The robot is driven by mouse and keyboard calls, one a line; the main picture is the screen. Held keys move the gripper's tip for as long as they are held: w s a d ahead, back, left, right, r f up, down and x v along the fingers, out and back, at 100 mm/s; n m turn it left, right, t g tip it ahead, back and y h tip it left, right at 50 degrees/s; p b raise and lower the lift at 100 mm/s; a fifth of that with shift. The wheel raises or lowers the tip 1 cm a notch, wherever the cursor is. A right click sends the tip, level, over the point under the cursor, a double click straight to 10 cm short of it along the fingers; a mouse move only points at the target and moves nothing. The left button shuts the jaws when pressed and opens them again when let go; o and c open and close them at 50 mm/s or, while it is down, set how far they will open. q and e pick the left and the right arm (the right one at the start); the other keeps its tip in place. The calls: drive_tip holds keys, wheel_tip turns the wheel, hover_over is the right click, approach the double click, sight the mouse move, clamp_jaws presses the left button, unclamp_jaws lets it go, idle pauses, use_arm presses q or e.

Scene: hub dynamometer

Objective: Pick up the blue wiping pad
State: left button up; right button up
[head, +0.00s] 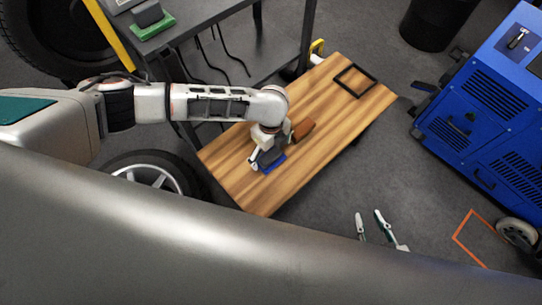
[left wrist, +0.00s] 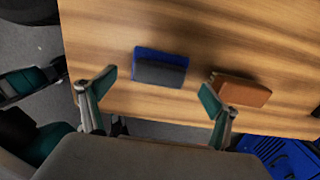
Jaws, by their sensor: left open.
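The blue wiping pad (left wrist: 160,66), a blue base with a dark grey block on top, lies on the wooden bench top (left wrist: 225,40). In the head view the pad (head: 273,164) is partly hidden by my left gripper (head: 269,149). In the left wrist view my left gripper (left wrist: 156,92) is open and empty. The pad shows between and beyond its two fingertips, without visible contact. My right gripper (head: 370,218) shows low in the head view, with its two fingers apart and nothing between them.
A brown block (left wrist: 240,89) lies right of the pad, close to my left gripper's right finger. A black square frame (head: 355,80) lies at the bench's far end. A dark shelf cart (head: 230,50) stands behind, and a blue cabinet (head: 485,110) at right.

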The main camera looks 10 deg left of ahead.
use_arm(q)
drive_tip(key=f, duration=0.1)
drive_tip(key=f+b, duration=0.1)
drive_tip(key=f, duration=0.1)
drive_tip(key=shift+s+a+f, duration=0.1)
drive_tip(key=shift+s+f, duration=0.1)
drive_tip(key=shift+f, duration=0.1)
drive_tip(key=shift+w+f, duration=0.1)
drive_tip(key=shift+f, duration=0.15)
drive_tip(key=shift+w+r, duration=0.1)
drive_tip(key=shift+r, duration=0.1)
drive_tip(key=c, duration=1.2)
drive_tip(key=r, duration=0.1)
drive_tip(key=r+p, duration=0.1)
drive_tip(key=r, duration=0.1)
drive_tip(key=r+p, duration=0.1)
drive_tip(key=r, duration=0.1)
drive_tip(key=shift+w, duration=0.25)
wheel_tip(320, 180, up, 7)
drive_tip(key=p, duration=0.3)
wheel_tip(320, 180, up, 8)
drive_tip(key=p, duration=0.2)
hover_over(270, 156)
drive_tip(key=shift+w, duration=0.15)
use_arm(e)
drive_tip(key=shift+d+r, duration=0.15)
drive_tip(key=shift+r, duration=0.5)
drive_tip(key=shift+d+r, duration=0.15)
drive_tip(key=shift+r, duration=0.45)
